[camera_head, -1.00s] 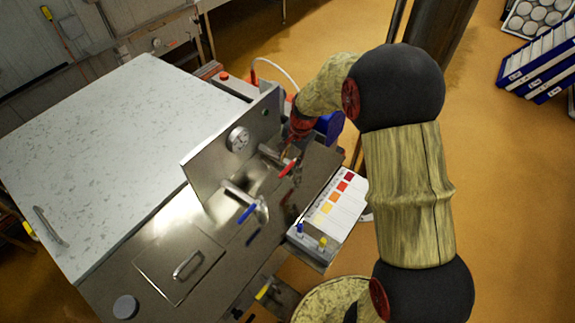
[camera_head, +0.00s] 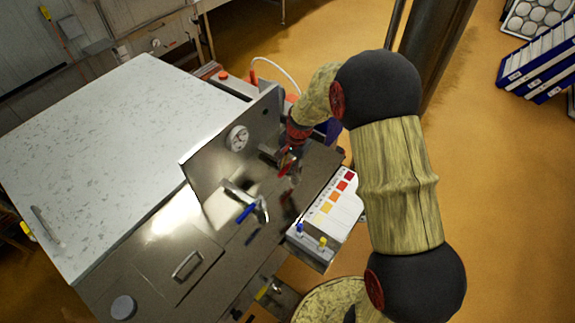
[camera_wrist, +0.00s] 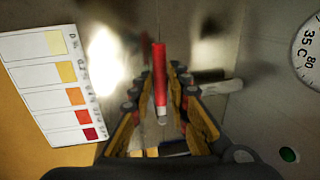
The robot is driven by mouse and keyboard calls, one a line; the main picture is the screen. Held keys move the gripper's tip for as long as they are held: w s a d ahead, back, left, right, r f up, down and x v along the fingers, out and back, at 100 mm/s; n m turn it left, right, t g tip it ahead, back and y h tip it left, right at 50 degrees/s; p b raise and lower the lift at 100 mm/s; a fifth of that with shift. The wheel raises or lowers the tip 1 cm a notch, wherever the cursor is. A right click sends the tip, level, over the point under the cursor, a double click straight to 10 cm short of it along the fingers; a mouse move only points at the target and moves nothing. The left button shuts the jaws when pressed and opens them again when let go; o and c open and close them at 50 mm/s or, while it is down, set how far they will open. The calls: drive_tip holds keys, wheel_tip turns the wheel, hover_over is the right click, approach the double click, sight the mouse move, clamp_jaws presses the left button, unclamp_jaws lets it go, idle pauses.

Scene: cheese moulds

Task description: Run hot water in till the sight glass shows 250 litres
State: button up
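The hot tap's red lever (camera_head: 286,169) is on the steel panel, on the vat's right side. In the wrist view the red lever (camera_wrist: 159,75) stands between the two fingers of my gripper (camera_wrist: 160,72). A gap shows on each side of it, so my gripper looks open around the lever, not clamped on it. In the head view my gripper (camera_head: 291,152) is at the red tap, partly hidden by my wrist. The blue lever (camera_head: 246,213) is on the tap nearer the front. I cannot make out a sight glass or any running water.
A round dial (camera_head: 237,138) is on the upright steel panel (camera_head: 213,165), left of my gripper. A colour chart card (camera_head: 338,205) lies to the right of the taps. The white vat lid (camera_head: 110,160) fills the left. Blue crates (camera_head: 540,65) stand at the far right.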

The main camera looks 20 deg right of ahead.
clamp_jaws()
idle(0.3)
idle(0.4)
drive_tip(key=s+d+n+g, duration=0.1)
drive_tip(key=d+n, duration=0.7)
drive_tip(key=n, duration=0.8)
drive_tip(key=shift+s+d+g+y, duration=0.15)
drive_tip(key=shift+d+g+y, duration=0.2)
drive_tip(key=shift+g, duration=0.55)
drive_tip(key=shift+o, duration=2.4)
unclamp_jaws()
